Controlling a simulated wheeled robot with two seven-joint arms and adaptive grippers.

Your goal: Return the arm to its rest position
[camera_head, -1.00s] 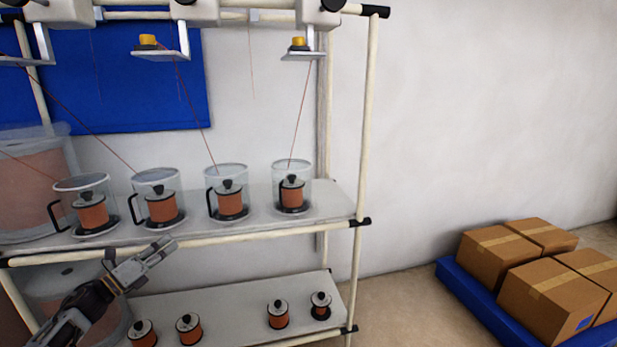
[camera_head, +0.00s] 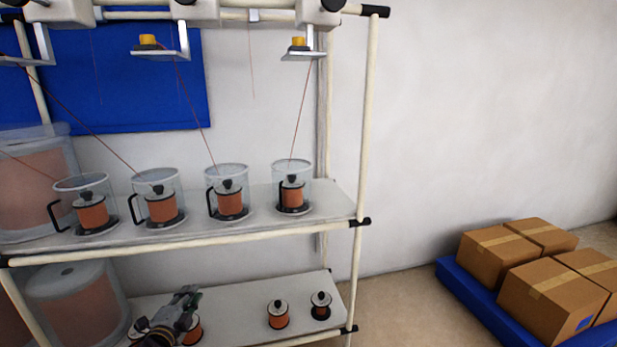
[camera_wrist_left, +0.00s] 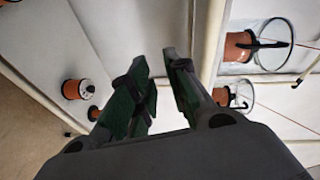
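My left gripper (camera_head: 187,295) is low at the bottom left of the head view, in front of the lower shelf (camera_head: 235,297). It partly hides two of the copper spools there. In the left wrist view its two green-padded fingers (camera_wrist_left: 158,88) stand apart with nothing between them. The left arm is mostly out of the picture. My right gripper does not show.
The upper shelf (camera_head: 335,206) holds several clear cups with copper spools, such as this cup (camera_head: 292,168), with threads running up. Loose spools, including this one (camera_head: 320,305), stand on the lower shelf. A blue pallet (camera_head: 468,300) with cardboard boxes (camera_head: 495,255) is at right.

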